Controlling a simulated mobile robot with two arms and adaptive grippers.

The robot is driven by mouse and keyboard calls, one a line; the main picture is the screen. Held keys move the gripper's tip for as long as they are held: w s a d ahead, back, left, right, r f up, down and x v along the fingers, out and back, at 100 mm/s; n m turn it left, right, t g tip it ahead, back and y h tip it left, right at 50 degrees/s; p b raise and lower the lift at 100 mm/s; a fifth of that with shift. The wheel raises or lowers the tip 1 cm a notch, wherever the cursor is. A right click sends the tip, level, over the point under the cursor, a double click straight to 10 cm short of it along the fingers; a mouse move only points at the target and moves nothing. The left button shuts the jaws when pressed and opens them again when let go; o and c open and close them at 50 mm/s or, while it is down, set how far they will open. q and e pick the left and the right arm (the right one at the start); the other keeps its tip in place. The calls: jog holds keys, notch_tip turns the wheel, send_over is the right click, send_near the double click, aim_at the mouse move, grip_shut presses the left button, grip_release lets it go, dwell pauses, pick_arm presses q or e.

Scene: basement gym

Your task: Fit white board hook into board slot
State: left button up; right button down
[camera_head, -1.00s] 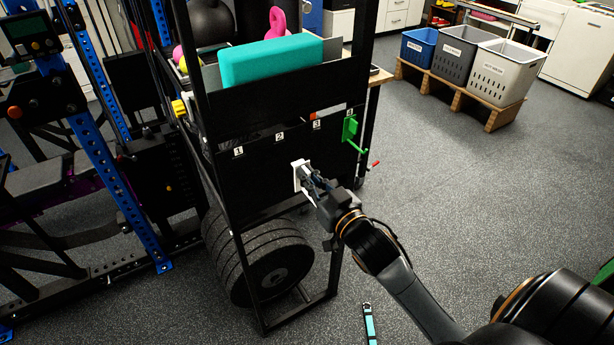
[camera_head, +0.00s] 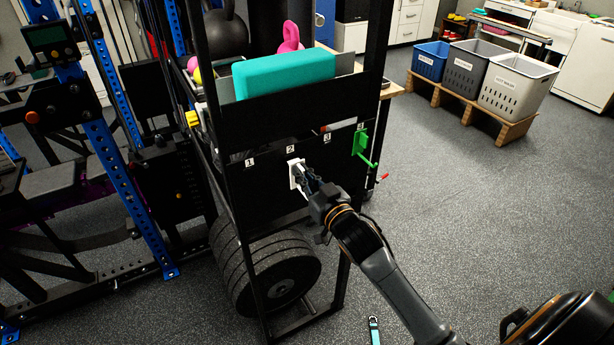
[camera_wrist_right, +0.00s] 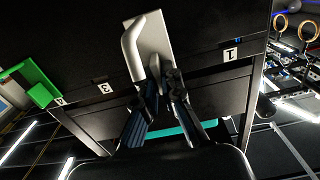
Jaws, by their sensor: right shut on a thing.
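The white board hook (camera_head: 296,174) has a flat plate and a bent arm. My right gripper (camera_head: 306,180) is shut on it and holds it at the front of the black board (camera_head: 268,183), just under the label 2 (camera_head: 291,149). In the right wrist view the white hook (camera_wrist_right: 151,42) lies between the fingers (camera_wrist_right: 162,90) with its plate close to the board face and covers the label 2 area. Whether the plate touches the board or sits in a slot cannot be told. My left gripper is not in view.
A green hook (camera_head: 361,144) is on the board under label 4, right of the white hook. A teal block (camera_head: 285,74) lies on the rack above. Weight plates (camera_head: 273,273) are stored below the board. Open floor lies to the right.

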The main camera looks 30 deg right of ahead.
aim_at(297, 163)
jog(key=s+a+f+b, duration=0.45)
jog(key=s+a, duration=0.35)
jog(key=s, duration=0.3)
jog(key=w+d+r+p, duration=0.1)
jog(key=w+d+p, duration=0.1)
jog(key=w, duration=0.2)
jog(key=w+d+r+p, duration=0.2)
jog(key=w+d, duration=0.1)
jog(key=w+d+r+p, duration=0.1)
jog(key=w+d+p, duration=0.1)
jog(key=w, duration=0.2)
jog(key=shift+w+d+r, duration=0.3)
jog(key=shift+d, duration=0.1)
jog(key=shift+w+d, duration=0.2)
jog(key=shift+d, duration=0.1)
jog(key=shift+r+p, duration=0.1)
jog(key=shift+p, duration=0.3)
jog(key=shift+w+a, duration=0.1)
jog(key=shift+w, duration=1.2)
